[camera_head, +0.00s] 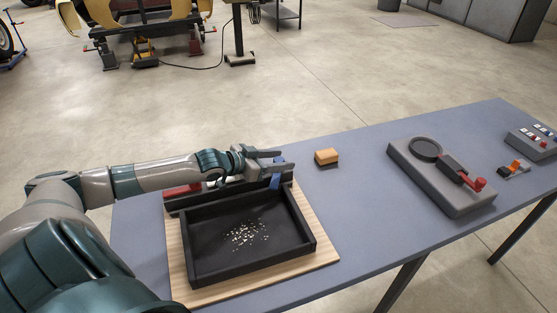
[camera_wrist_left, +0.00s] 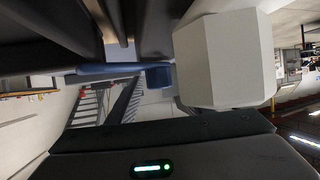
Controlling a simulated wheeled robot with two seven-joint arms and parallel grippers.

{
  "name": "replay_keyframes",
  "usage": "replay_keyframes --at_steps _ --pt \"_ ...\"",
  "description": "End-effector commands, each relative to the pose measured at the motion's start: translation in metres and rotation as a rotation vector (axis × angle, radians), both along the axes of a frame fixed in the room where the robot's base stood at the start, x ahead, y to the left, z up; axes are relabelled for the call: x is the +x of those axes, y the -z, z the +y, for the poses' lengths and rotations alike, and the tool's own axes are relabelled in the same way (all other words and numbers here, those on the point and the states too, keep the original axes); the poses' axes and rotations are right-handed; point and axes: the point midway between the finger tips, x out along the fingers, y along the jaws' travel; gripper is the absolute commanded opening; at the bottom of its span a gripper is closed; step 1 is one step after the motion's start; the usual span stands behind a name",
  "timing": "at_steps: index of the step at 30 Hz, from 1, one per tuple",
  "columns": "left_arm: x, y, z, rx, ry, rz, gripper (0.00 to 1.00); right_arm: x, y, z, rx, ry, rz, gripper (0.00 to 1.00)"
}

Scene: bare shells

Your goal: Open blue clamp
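The blue clamp (camera_head: 276,181) is a small upright blue piece at the back right corner of a black tray (camera_head: 308,238). My left gripper (camera_head: 284,160) reaches in from the left at the clamp's top. Its two grey fingers are apart, with a bit of blue showing between or just behind them; whether they touch it I cannot tell. In the left wrist view, a blue bar with a blue end piece (camera_wrist_left: 158,77) lies close to the camera, beside a pale block. My right gripper is in neither view.
The tray sits on a wooden board (camera_head: 178,262) on a blue-grey table (camera_head: 372,222). A red piece (camera_head: 182,190) lies behind the tray's left side. An orange-brown block (camera_head: 326,157), a grey device with a red handle (camera_head: 440,175) and a switch box (camera_head: 535,143) stand to the right.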

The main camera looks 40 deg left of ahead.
Motion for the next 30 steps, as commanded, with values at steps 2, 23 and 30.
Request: replay_keyframes --at_steps 2,23,30 --pt "0.000 0.000 0.000 0.000 0.000 0.000 0.46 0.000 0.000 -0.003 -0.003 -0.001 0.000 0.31" --pt "-0.038 -0.013 0.013 0.001 0.000 0.003 0.46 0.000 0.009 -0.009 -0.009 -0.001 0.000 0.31" --pt "-0.053 -0.021 0.018 0.001 0.000 0.002 0.46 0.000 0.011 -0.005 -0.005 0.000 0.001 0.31"
